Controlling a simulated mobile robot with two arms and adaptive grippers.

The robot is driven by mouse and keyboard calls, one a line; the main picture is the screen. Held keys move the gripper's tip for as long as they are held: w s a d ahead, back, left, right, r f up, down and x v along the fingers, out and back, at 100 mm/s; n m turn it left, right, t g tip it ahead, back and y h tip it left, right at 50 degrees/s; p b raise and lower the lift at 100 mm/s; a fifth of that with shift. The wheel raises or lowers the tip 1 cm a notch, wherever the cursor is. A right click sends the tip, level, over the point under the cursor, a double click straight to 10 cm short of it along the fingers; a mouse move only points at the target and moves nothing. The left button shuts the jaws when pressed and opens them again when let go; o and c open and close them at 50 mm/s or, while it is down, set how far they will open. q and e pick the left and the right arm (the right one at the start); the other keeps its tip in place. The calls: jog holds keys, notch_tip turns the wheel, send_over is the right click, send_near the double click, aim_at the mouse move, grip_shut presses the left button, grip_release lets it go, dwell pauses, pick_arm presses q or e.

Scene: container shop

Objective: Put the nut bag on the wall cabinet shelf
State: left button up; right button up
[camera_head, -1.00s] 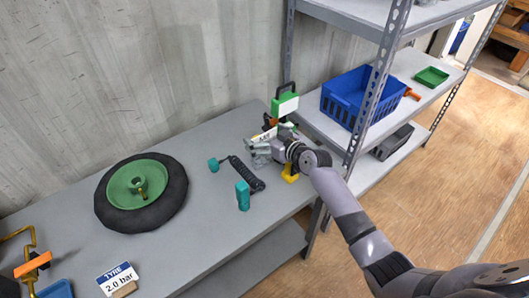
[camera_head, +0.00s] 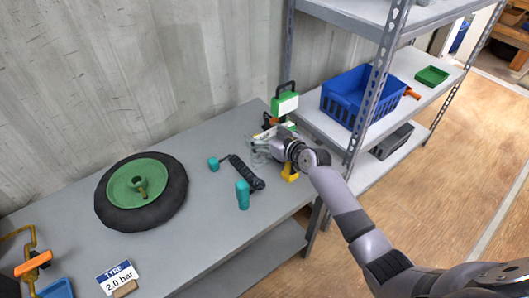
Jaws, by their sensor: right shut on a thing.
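My right gripper (camera_head: 270,146) is over the far right end of the grey workbench (camera_head: 205,245), shut on a small pale, see-through thing that looks like the nut bag (camera_head: 260,157). The bag is small in view and partly hidden by the gripper, so its contents cannot be made out. I cannot tell whether it still touches the bench. No wall cabinet can be made out in this view. My left gripper is not in view.
A green case (camera_head: 286,104) with a black handle stands just behind the gripper. A metal rack (camera_head: 345,150) with a blue crate (camera_head: 362,97) is close on the right. A wheel (camera_head: 141,190), a teal-ended tool (camera_head: 243,194) and a tyre sign (camera_head: 117,278) are on the bench.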

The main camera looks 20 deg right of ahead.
jog(key=c, duration=0.5)
jog(key=shift+r, duration=0.1)
jog(key=shift+c, duration=0.9)
jog(key=shift+r, duration=0.1)
